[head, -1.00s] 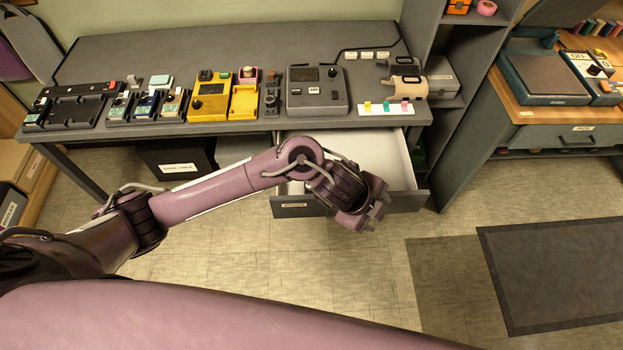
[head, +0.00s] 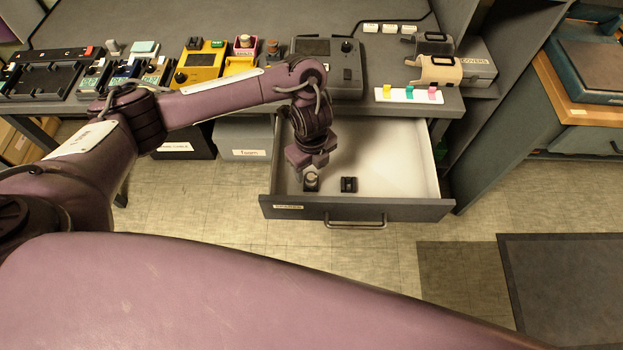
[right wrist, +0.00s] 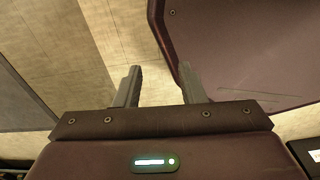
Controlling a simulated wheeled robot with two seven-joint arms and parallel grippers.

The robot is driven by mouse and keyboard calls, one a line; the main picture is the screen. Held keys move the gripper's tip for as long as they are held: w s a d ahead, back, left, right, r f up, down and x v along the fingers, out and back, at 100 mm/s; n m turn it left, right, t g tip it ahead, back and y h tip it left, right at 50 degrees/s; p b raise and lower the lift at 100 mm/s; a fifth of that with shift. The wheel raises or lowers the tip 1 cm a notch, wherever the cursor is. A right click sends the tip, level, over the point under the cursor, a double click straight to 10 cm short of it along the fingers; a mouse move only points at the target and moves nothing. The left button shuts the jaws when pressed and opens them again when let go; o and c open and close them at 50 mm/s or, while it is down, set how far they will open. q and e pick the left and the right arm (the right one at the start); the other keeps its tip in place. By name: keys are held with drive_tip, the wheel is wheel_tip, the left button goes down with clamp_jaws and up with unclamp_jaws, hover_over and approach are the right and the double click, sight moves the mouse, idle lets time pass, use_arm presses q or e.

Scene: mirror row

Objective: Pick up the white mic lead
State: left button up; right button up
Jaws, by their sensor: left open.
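I cannot clearly make out a white mic lead. In the head view, the pulled-out drawer (head: 405,160) holds two small items near its front. One is a small dark piece with a pale curved part (head: 311,182); it is too small to tell whether this is the lead. The other is a small black block (head: 348,184) to its right. My left gripper (head: 314,170) points down over the drawer, open, just above the pale-and-dark piece and partly hiding that area. My right gripper (right wrist: 160,84) is open and empty over the floor in the right wrist view.
The drawer's front panel with its handle (head: 356,221) faces me. The desk above carries yellow devices (head: 200,66), a grey console (head: 338,72) and a strip with coloured tabs (head: 410,95). A shelf side stands right of the drawer. Open floor lies in front.

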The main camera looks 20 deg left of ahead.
sight(311, 176)
use_arm(q)
drive_tip(key=f, duration=0.1)
drive_tip(key=f+b, duration=0.1)
drive_tip(key=f, duration=0.1)
drive_tip(key=shift+w+a+f, duration=0.15)
drive_tip(key=shift+w, duration=0.05)
drive_tip(key=shift+f, duration=0.6)
drive_tip(key=c, duration=1.1)
use_arm(e)
drive_tip(key=shift+w+f, duration=0.55)
drive_tip(key=shift+f, duration=0.3)
